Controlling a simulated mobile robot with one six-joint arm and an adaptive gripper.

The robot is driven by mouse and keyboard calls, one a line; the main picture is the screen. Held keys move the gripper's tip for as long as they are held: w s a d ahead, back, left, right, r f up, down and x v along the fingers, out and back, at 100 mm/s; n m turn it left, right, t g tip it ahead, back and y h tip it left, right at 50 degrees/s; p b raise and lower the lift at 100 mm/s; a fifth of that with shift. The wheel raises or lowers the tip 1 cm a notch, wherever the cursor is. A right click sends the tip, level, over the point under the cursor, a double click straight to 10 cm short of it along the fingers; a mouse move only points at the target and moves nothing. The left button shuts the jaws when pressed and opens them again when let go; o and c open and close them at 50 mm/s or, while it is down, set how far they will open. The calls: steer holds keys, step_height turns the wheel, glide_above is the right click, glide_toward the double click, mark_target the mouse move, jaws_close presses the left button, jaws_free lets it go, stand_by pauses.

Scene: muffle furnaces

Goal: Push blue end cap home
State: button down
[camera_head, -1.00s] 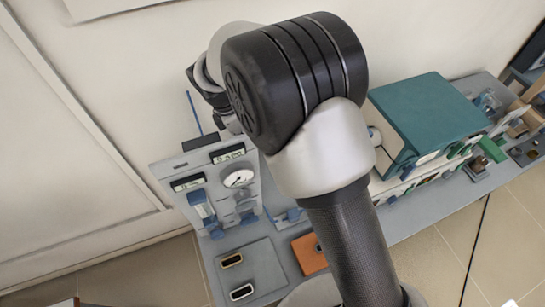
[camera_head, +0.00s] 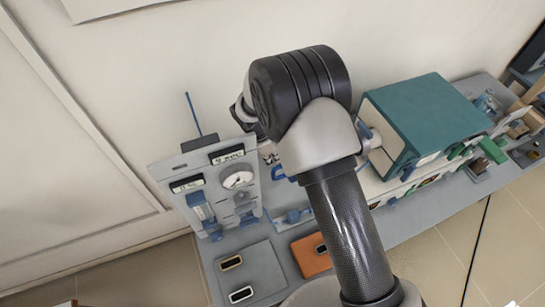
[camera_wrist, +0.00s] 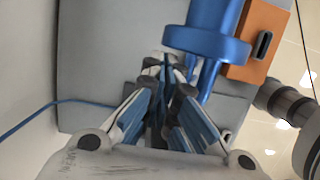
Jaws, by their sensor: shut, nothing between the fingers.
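A blue flanged part (camera_wrist: 207,42), which looks like the end cap, shows at the top of the wrist view. It has a wide round collar and a narrower stem running down from it. My gripper (camera_wrist: 170,68) is shut and empty, with its fingertips just left of the collar's lower edge; whether they touch it I cannot tell.
A grey panel (camera_head: 205,165) with displays and a gauge stands left of my arm. A teal-topped furnace (camera_head: 425,120) stands to the right. An orange block (camera_head: 310,262) and a grey plate with two slots (camera_head: 262,270) lie in front. A wall is behind.

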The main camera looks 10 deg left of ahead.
stand_by(0.3)
steer(key=w+d, duration=0.7)
steer(key=d, duration=0.3)
steer(key=w+d, duration=0.6)
steer(key=d, duration=0.4)
steer(key=shift+w+d+p, duration=0.25)
steer(key=shift+w+p, duration=0.05)
steer(key=shift+w, duration=0.1)
